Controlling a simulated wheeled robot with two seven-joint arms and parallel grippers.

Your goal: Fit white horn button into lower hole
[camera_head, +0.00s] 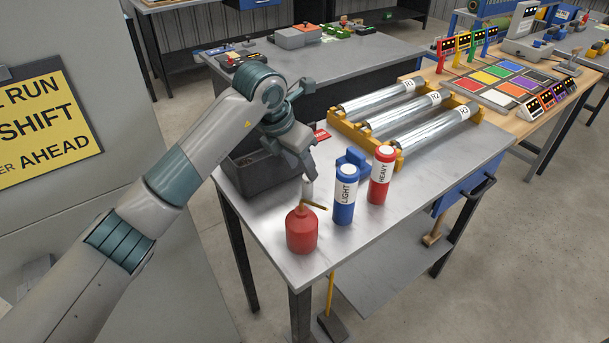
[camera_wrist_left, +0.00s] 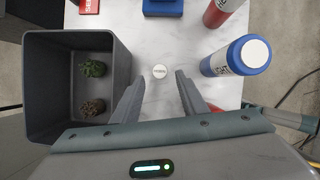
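A small round white piece with faint dark marks on top (camera_wrist_left: 159,72) is on the table between the fingers of my left gripper (camera_wrist_left: 157,84) in the left wrist view. It may be the white horn button; I cannot tell for sure. In the head view my left gripper (camera_head: 304,166) points down over the near left part of the metal table (camera_head: 285,262). A whitish upright piece (camera_head: 308,189) shows just below its fingers, partly behind a red oil can. The fingers are apart with a gap on both sides of the white piece. I cannot make out a lower hole.
The red oil can (camera_head: 301,232), blue LIGHT cylinder (camera_head: 344,200) and red HEAVY cylinder (camera_head: 381,178) stand close by. A dark bin (camera_wrist_left: 121,65) with green and brown clumps is left of the fingers. A yellow rack with metal rollers (camera_head: 398,121) fills the table's far side.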

